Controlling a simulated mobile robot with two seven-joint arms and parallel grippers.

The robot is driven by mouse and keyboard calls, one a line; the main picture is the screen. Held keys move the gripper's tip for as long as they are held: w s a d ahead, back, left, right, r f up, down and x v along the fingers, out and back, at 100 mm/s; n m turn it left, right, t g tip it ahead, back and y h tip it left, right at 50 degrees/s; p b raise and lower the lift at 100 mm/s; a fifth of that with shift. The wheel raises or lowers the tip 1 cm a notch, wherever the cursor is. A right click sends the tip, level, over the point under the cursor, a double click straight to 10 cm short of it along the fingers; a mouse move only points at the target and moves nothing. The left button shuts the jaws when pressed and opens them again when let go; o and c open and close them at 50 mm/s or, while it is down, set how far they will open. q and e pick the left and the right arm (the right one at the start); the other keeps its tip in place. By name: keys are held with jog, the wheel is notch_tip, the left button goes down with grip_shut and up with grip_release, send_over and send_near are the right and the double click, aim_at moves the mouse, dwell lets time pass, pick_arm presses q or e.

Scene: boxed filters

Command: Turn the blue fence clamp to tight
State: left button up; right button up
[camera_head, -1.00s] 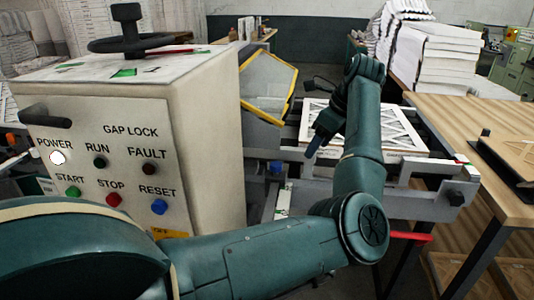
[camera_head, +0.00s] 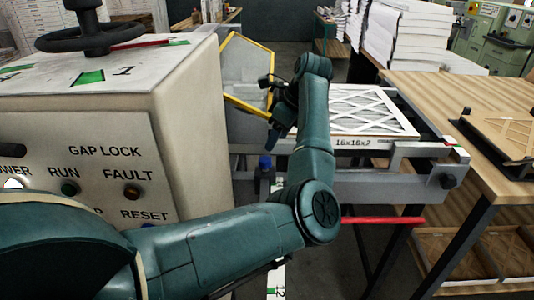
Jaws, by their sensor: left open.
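The blue fence clamp (camera_head: 264,163) shows as a small blue knob at the near left end of the grey fence rail, right of the control box. My left gripper (camera_head: 273,143) hangs from my arm just above and slightly right of the blue knob, pointing down. It is open, though its dark fingers are small and partly hidden by the wrist. I cannot tell whether it touches the knob. My right gripper is not in view.
The control box (camera_head: 199,130) with a black handwheel (camera_head: 90,36) stands at left. A framed filter (camera_head: 372,108) marked 16x16x2 lies behind the rail. A red bar (camera_head: 383,221) sticks out below the rail. A wooden table (camera_head: 420,90) is at right.

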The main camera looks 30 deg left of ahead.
aim_at(266, 160)
pick_arm(q)
jog(key=p+x, duration=0.1)
jog(key=x, duration=0.7)
jog(key=shift+a+f+p, duration=0.15)
jog(key=shift+f+p, duration=0.1)
jog(key=shift+p, duration=0.05)
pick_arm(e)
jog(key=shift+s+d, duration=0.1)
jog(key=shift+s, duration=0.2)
pick_arm(q)
jog(key=c, duration=1)
jog(key=shift+o, duration=0.2)
